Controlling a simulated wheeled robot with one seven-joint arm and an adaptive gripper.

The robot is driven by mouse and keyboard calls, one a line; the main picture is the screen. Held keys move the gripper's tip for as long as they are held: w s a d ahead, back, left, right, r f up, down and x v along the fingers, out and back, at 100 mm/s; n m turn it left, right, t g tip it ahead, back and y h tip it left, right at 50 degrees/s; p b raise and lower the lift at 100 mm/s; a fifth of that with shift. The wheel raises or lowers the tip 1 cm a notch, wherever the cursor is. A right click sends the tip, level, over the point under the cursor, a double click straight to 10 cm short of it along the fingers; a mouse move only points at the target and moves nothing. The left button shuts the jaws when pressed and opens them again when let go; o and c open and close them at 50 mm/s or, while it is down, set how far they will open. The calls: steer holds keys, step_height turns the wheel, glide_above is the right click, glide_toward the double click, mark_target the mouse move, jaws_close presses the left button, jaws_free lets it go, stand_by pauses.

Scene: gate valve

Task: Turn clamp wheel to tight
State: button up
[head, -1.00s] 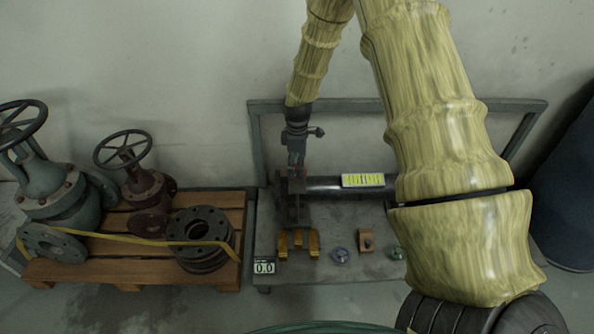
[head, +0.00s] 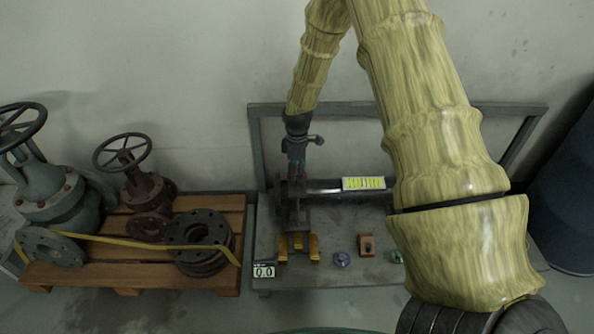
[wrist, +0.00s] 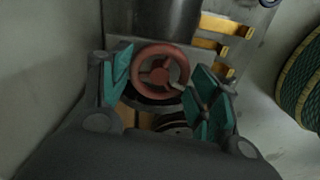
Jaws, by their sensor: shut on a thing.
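The red clamp wheel (wrist: 160,71), a spoked ring with a small pale handle at its right, lies between my gripper's teal-padded fingers in the wrist view. My gripper (wrist: 164,78) is shut on it, with one finger at each side. In the head view my gripper (head: 297,166) points down at the left end of a dark pipe (head: 330,190), and only small red bits show there. A dark clamp body (head: 297,213) stands below it, in front of part of the yellow blocks. The wheel's contact with the pads is partly unclear.
A wooden pallet (head: 130,272) with valves and flanges stands left. A dark barrel (head: 565,190) is right.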

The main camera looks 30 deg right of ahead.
steer(key=shift+r+p, duration=0.1)
steer(key=shift+p, duration=0.25)
steer(key=shift+r+m+p, duration=0.15)
steer(key=shift+m+p, duration=0.45)
steer(key=shift+p, duration=0.2)
steer(key=m+p, duration=0.2)
steer(key=p, duration=0.1)
steer(key=shift+r, duration=0.1)
steer(key=m+p, duration=0.6)
steer(key=p, duration=0.1)
steer(key=m+p, duration=0.3)
steer(key=m, duration=0.2)
steer(key=shift+f+m+p, duration=0.2)
steer(key=shift+m+p, duration=0.1)
steer(key=shift+p, duration=0.05)
steer(key=shift+f+m+p, duration=0.1)
steer(key=shift+m+p, duration=1)
steer(key=shift+m, duration=1.5)
steer(key=o, duration=1)
steer(key=shift+a, duration=0.1)
